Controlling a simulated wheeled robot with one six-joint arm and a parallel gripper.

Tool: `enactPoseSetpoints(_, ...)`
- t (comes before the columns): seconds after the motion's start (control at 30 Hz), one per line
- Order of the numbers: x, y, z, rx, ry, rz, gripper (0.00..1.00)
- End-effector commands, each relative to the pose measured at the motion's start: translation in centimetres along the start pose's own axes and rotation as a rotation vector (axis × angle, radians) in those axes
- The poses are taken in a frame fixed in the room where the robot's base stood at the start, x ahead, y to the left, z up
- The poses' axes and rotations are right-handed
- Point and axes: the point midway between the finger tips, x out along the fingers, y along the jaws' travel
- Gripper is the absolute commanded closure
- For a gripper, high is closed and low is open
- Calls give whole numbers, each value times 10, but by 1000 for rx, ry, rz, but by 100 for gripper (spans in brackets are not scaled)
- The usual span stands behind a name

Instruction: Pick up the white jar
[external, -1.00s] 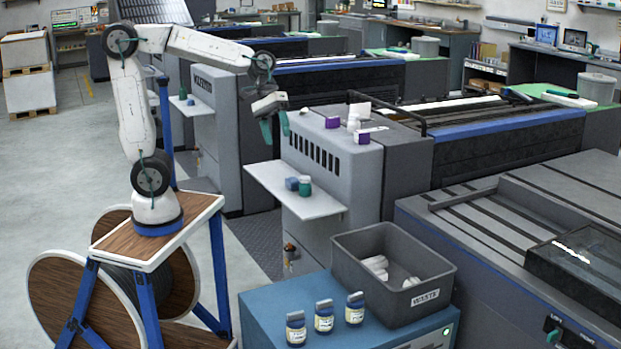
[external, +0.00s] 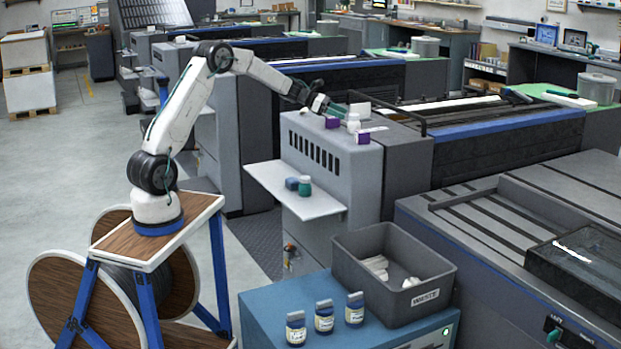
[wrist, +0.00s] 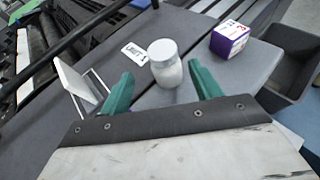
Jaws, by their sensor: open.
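The white jar (external: 353,123) stands upright on top of the grey press unit in the external view. In the wrist view the jar (wrist: 168,72) has a pale lid and sits between and slightly beyond my two teal fingertips. My gripper (external: 328,105) is open and reaches over the press top, just left of the jar in the external view. In the wrist view my gripper (wrist: 160,70) shows a gap between each finger and the jar. Nothing is held.
A purple-and-white box (wrist: 230,39) stands close to the jar, with a small printed card (wrist: 135,53) behind it. A grey waste bin (external: 425,297) and several labelled jars (external: 324,317) stand on the blue cabinet in front.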

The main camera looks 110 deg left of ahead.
Motion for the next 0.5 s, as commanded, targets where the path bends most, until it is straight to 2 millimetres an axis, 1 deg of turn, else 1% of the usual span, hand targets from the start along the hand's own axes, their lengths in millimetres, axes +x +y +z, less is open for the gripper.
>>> enactPoseSetpoints(0.03,7,-1,0,1,0,-3,36)
enactPoseSetpoints(0.27,29,-4,1,3,1,-4,36)
enactPoseSetpoints(0.4,51,-7,1,4,2,-6,36)
enactPoseSetpoints(0.5,63,-6,1,4,3,-5,36)
